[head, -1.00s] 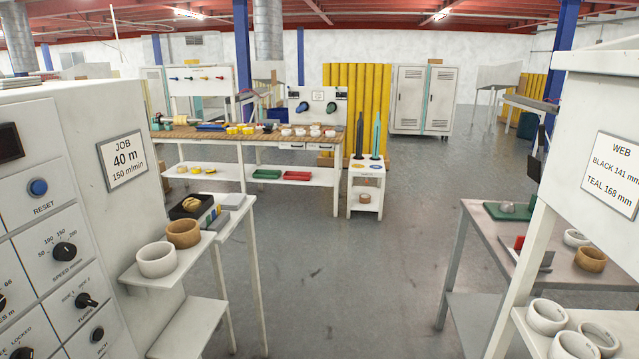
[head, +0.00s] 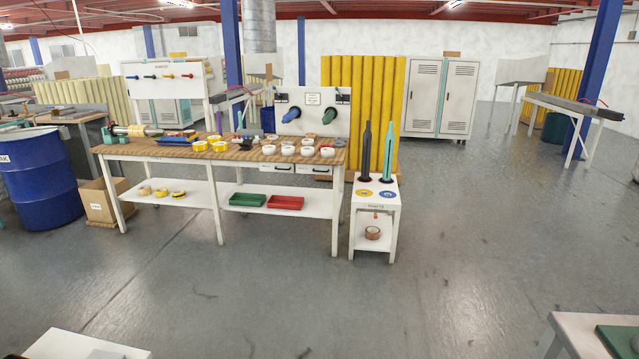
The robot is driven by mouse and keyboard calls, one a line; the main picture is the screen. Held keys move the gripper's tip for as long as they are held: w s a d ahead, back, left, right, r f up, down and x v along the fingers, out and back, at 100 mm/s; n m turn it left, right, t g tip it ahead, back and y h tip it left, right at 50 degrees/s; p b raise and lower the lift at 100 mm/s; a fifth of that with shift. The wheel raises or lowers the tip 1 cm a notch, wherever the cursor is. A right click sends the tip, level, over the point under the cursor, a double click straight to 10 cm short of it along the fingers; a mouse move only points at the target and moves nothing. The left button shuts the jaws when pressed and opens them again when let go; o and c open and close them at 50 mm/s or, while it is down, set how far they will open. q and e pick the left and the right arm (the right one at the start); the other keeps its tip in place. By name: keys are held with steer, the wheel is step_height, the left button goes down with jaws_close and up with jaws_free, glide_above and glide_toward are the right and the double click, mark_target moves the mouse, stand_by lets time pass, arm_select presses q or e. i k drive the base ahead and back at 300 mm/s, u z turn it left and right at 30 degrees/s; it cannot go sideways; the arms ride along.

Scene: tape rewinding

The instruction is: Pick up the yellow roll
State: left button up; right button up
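Several yellow rolls (head: 220,147) sit on the wooden top of the long workbench (head: 130,150), left of its middle. Several more yellow rolls (head: 161,192) lie on the bench's lower shelf at its left end, and one there has dark markings. I cannot tell which yellow roll the task means. The bench stands some distance ahead of me, across bare floor. Neither of my grippers shows in the head view.
Several white rolls (head: 269,150) sit right of the yellow ones. A green tray (head: 247,199) and a red tray (head: 285,202) lie on the lower shelf. A white stand (head: 375,211) adjoins at right; a blue drum (head: 40,180) stands left. The floor (head: 300,300) ahead is clear.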

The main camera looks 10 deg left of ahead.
mark_target(200, 146)
steer(key=i, duration=2.8)
steer(key=u, duration=1.5)
steer(key=i, duration=3)
